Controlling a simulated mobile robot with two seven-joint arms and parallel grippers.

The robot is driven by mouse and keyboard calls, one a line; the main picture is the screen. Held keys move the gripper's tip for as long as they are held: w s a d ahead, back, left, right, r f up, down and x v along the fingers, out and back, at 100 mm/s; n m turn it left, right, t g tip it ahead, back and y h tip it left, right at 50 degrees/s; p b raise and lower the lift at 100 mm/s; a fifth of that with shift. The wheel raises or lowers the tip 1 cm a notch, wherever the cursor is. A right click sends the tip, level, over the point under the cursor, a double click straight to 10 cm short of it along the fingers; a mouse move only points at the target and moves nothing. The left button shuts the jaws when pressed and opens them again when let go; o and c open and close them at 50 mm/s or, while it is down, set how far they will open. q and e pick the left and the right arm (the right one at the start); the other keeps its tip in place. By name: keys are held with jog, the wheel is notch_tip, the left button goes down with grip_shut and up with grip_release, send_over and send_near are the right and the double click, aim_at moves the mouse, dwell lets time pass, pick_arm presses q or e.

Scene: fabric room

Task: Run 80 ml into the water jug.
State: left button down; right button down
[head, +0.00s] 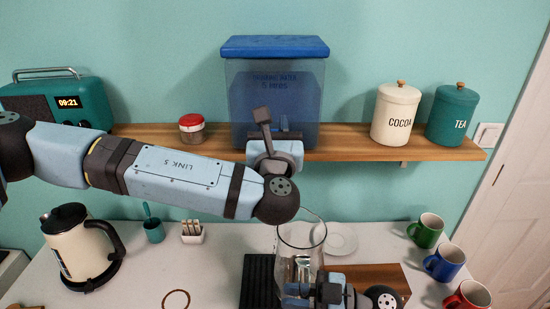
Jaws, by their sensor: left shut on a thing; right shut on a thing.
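A clear blue water tank (240,105) with a blue lid stands on the wooden shelf, with lettering on its front. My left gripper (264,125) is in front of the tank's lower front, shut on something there. The tap is mostly hidden behind the gripper, so I cannot tell whether it runs. The clear glass water jug (300,238) stands below, under the shelf edge and in front of the wall. My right gripper (322,294) is at the jug's lower side, shut on the jug. I cannot make out a water level in the jug.
The shelf (345,143) also bears a red-lidded jar (191,129), a cocoa canister (396,113), a tea canister (452,115) and a clock radio (70,100). A kettle (80,245) stands left on the counter. Green, blue and red mugs (443,263) stand right. A white saucer (341,240) lies behind the jug.

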pick_arm(q)
jog(key=c, duration=1)
grip_release()
jog(key=v, duration=1.2)
